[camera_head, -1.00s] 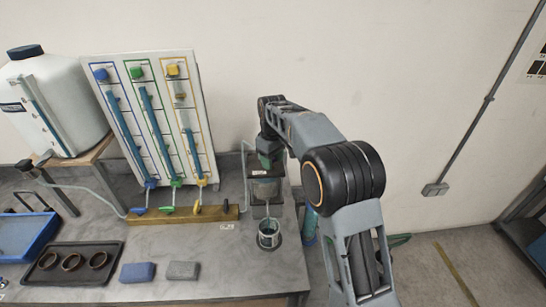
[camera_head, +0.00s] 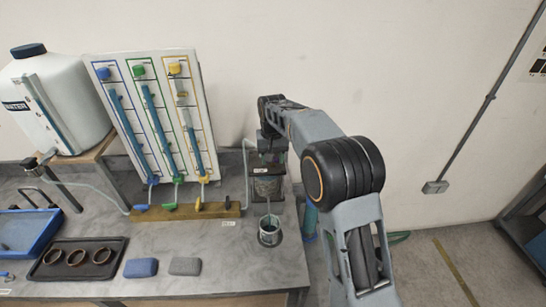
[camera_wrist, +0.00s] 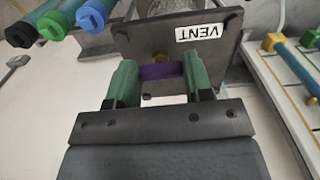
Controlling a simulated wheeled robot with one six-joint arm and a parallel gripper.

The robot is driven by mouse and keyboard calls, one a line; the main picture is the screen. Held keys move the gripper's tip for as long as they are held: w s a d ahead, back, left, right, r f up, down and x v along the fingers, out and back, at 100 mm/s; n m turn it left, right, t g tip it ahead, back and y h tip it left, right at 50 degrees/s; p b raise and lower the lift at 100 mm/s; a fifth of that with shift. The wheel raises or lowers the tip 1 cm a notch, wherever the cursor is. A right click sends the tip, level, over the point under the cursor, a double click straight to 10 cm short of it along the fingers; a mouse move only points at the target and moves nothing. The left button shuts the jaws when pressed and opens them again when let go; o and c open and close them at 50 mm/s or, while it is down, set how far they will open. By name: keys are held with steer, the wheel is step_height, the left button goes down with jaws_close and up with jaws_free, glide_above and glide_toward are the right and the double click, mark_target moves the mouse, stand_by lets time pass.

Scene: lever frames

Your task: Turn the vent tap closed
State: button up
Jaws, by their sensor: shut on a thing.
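The vent tap has a short purple handle (camera_wrist: 161,71) in front of a brass stem (camera_wrist: 160,57) on a dark metal plate (camera_wrist: 140,38). A white VENT label (camera_wrist: 209,31) appears upside down in the wrist view. My gripper (camera_wrist: 153,82) has its two green fingers on either end of the handle, shut on it. The handle lies roughly level across the wrist picture. In the head view, my gripper (camera_head: 270,158) is at the top of the dark vent stand (camera_head: 266,187), and the handle is hidden there.
A board with several coloured tubes (camera_head: 150,110) stands left of the stand, above a wooden strip with small taps (camera_head: 185,211). A metal cup (camera_head: 269,232) stands just in front. A white water tank (camera_head: 60,100), a ring tray (camera_head: 77,257) and two blocks (camera_head: 141,268) are farther left.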

steer(key=shift+m, duration=0.3)
steer(key=o, duration=0.9)
step_height(320, 180, up, 14)
steer(key=shift+f, duration=0.1)
stand_by(0.4)
